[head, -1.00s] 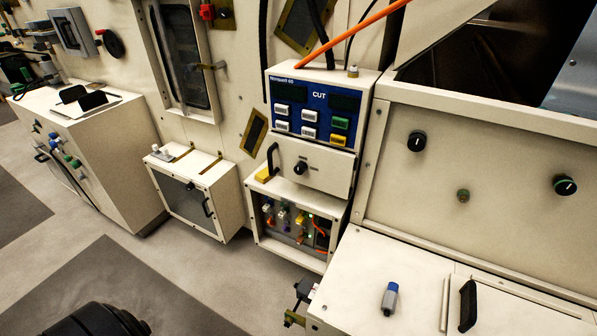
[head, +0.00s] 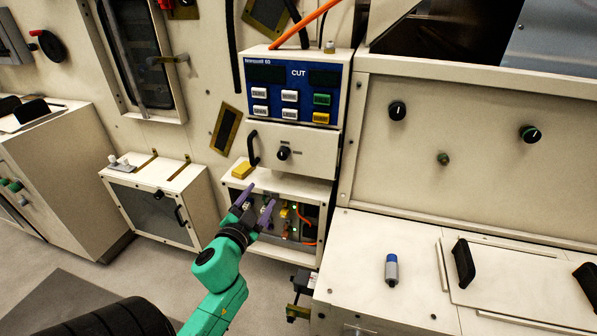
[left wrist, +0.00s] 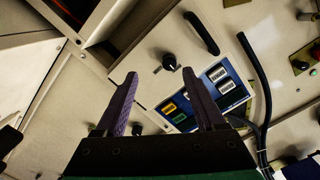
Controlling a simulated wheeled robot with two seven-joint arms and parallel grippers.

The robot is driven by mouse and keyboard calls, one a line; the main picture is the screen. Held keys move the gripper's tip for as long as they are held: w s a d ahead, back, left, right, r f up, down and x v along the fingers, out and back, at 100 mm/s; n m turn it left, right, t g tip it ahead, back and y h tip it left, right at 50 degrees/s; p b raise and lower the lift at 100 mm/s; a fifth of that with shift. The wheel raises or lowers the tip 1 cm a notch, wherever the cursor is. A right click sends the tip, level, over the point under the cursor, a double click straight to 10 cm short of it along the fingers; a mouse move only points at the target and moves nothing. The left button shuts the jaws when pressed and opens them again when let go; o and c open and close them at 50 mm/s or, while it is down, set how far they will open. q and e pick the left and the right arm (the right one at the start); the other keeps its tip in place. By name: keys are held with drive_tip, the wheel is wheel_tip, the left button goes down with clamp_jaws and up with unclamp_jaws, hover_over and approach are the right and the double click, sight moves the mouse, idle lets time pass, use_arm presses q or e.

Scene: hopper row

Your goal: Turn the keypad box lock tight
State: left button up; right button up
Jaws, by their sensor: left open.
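The keypad box (head: 297,75) has a blue panel marked CUT with white, green and yellow buttons. On the pale door below its keys is a black lock knob (head: 283,153), with a black handle (head: 253,148) to its left. My left gripper (head: 256,203), with purple fingers, is open and empty. In the head view it shows below the knob, in front of the lower compartment. In the left wrist view the knob (left wrist: 168,62) appears just beyond and between the open fingertips, apart from them. The keypad (left wrist: 208,95) is partly hidden behind one finger. My right gripper is not in view.
An open compartment (head: 262,179) with coloured plugs and wires lies under the door. A yellow block (head: 243,169) sits on its top left. A bench (head: 345,275) with a blue-grey cylinder (head: 392,269) stands at the right. A white cabinet (head: 150,215) stands left.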

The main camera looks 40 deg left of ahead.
use_arm(q)
wheel_tip(320, 180, up, 4)
drive_tip(key=f+t, duration=0.1)
drive_tip(key=p, duration=0.1)
approach(282, 156)
drive_tip(key=x, duration=0.8)
drive_tip(key=shift+w+a+f, duration=0.15)
drive_tip(key=shift+w, duration=0.1)
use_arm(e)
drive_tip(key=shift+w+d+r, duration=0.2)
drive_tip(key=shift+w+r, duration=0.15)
use_arm(q)
drive_tip(key=shift+c, duration=0.4)
clamp_jaws()
